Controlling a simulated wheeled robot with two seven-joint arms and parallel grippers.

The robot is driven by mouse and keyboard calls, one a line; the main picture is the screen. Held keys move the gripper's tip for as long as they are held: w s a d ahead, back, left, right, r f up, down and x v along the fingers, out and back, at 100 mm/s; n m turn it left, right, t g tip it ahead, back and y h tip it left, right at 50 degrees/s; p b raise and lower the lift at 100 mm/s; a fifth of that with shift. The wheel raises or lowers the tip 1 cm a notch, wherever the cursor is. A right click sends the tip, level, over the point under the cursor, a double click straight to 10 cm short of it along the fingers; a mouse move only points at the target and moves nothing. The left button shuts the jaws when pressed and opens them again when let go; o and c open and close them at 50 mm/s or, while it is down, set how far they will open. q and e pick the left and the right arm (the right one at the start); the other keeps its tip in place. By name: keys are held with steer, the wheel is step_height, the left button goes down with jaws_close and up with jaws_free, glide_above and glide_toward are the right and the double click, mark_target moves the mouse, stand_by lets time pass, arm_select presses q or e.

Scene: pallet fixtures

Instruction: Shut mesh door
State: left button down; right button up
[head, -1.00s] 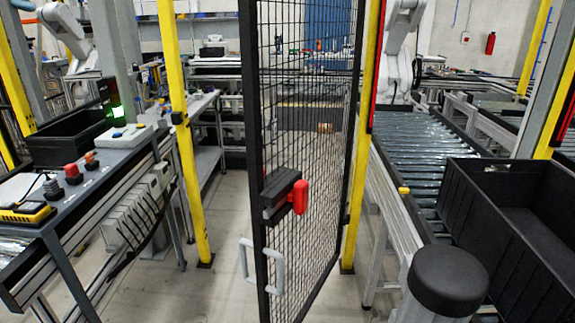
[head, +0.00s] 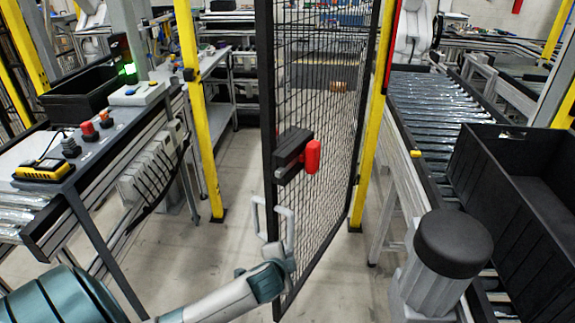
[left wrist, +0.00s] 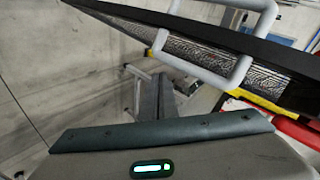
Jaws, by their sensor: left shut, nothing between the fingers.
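The mesh door (head: 267,110) stands open, hinged near the right yellow post (head: 366,140), its free edge swung towards me. A black latch block (head: 293,153) with a red knob (head: 312,157) sits at that edge. Below it is a grey pull handle (head: 290,230). My left gripper (head: 283,252) is low at the handle in the head view; whether it touches is unclear. In the left wrist view the shut, empty fingers (left wrist: 160,98) point towards the handle (left wrist: 200,72), with the door's dark frame (left wrist: 130,22) behind. My right gripper is not in view.
The left yellow post (head: 197,110) stands across the opening. A workbench (head: 100,150) with buttons and a black bin is at the left. A roller conveyor (head: 430,115), a black crate (head: 520,190) and a black-topped cylinder (head: 452,245) are at the right. The floor between is bare.

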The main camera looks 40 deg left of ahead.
arm_select(q)
steer(key=w+a+r+m+t+y, duration=0.1)
steer(key=w+r+m+t, duration=0.1)
steer(key=r, duration=1.5)
steer(key=w+a+r+m+t+y, duration=0.1)
steer(key=r+m+t, duration=0.2)
steer(key=r, duration=1.5)
steer(key=shift+w+a+r+t, duration=0.15)
steer(key=shift+w+a+t, duration=0.2)
steer(key=shift+t, duration=0.75)
steer(key=shift+w+p, duration=0.15)
steer(key=shift+p, duration=0.15)
steer(key=p, duration=0.6)
glide_above(287, 143)
steer(key=d, duration=0.1)
steer(key=shift+a, duration=0.45)
steer(key=shift+a, duration=0.1)
